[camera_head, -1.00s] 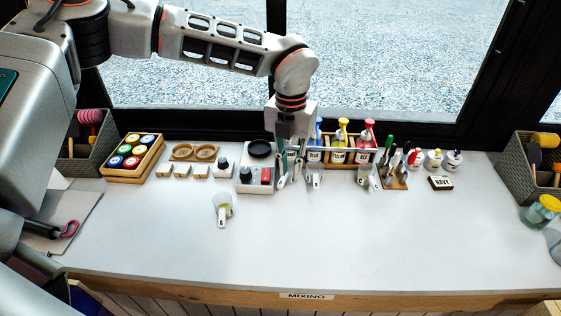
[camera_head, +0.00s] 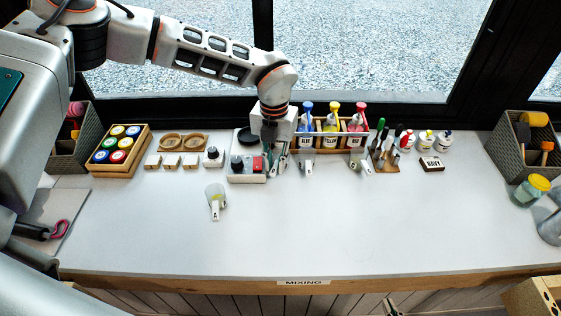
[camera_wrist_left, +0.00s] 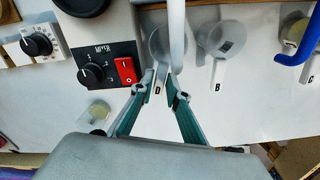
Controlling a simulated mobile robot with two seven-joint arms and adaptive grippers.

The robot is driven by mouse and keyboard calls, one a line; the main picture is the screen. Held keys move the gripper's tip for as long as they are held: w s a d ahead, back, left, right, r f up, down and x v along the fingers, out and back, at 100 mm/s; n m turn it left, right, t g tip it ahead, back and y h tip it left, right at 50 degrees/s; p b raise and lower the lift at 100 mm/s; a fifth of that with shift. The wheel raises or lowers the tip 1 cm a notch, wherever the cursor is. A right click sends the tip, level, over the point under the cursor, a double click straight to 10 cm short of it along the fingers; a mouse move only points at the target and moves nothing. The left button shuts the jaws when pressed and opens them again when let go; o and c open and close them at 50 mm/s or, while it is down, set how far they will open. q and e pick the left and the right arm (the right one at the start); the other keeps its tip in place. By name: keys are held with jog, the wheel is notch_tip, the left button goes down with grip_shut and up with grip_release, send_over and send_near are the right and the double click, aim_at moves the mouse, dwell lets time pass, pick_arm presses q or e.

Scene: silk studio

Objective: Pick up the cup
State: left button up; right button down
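Several clear measuring cups with white lettered handles stand on the white table. Cup A (camera_head: 215,193) stands alone toward the front left, with something yellowish in it. Cup D (camera_wrist_left: 160,42) stands just ahead of my left gripper in the left wrist view, its handle between the fingertips. Cup B (camera_wrist_left: 228,37) is right of it and cup C (camera_wrist_left: 295,25) further right. My left gripper (camera_head: 277,165) is open, fingers pointing down beside the mixer; it also shows in the left wrist view (camera_wrist_left: 158,90). What looks like my right gripper (camera_head: 393,306) barely shows at the bottom edge.
A mixer box (camera_head: 246,178) with dial and red switch is close on the left gripper's left. A wooden rack (camera_head: 345,149) of pump bottles stands behind. A paint-pot crate (camera_head: 122,170) is at left, a grey bin (camera_head: 508,157) at right. The table's front is clear.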

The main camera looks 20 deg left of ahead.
pick_arm(q)
jog(key=shift+f, duration=0.1)
grip_shut()
